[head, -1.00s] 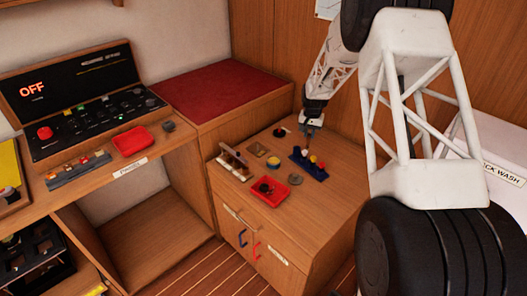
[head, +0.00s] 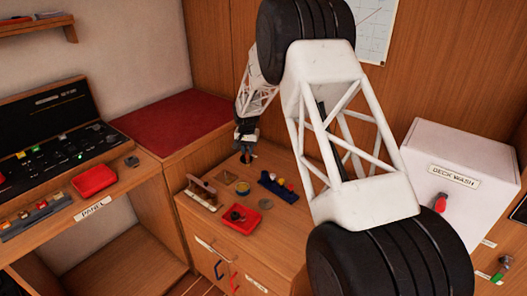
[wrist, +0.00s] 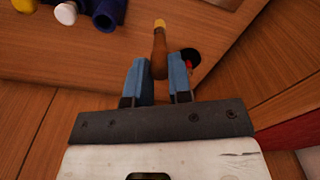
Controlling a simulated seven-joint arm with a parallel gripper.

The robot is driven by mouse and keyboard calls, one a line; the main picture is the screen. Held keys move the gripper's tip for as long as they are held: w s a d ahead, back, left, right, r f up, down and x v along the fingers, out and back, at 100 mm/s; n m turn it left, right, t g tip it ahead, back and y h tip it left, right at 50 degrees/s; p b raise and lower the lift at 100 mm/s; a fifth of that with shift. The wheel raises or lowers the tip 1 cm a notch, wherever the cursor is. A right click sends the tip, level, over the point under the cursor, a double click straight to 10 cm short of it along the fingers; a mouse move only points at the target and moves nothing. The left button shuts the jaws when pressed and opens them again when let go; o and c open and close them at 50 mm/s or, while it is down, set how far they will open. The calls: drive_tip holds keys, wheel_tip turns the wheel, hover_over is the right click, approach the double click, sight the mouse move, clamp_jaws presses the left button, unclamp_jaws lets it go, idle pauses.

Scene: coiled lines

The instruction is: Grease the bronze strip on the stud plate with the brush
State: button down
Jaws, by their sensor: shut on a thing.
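My gripper (wrist: 160,68) is shut on the brush (wrist: 159,46), which has a brown handle and a yellow end pointing up in the wrist view. In the head view my gripper (head: 246,152) is over the back of the wooden cabinet top, left of the blue rack (head: 277,187).
A wooden rack (head: 199,192) stands at the cabinet's left edge. In the wrist view a black round thing (wrist: 191,56) with red is close behind the right finger. The white deck wash box (head: 460,155) stands right.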

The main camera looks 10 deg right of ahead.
drive_tip(key=a, duration=0.7)
drive_tip(key=shift+a, duration=0.25)
drive_tip(key=shift+f, duration=0.15)
drive_tip(key=shift+f, duration=2.25)
drive_tip(key=shift+f, duration=0.65)
drive_tip(key=shift+s+a+r, duration=0.1)
drive_tip(key=shift+s+a, duration=0.05)
drive_tip(key=shift+s, duration=0.05)
drive_tip(key=shift+s+a, duration=0.3)
drive_tip(key=shift+s+a, duration=0.15)
drive_tip(key=shift+a, duration=0.05)
idle(0.3)
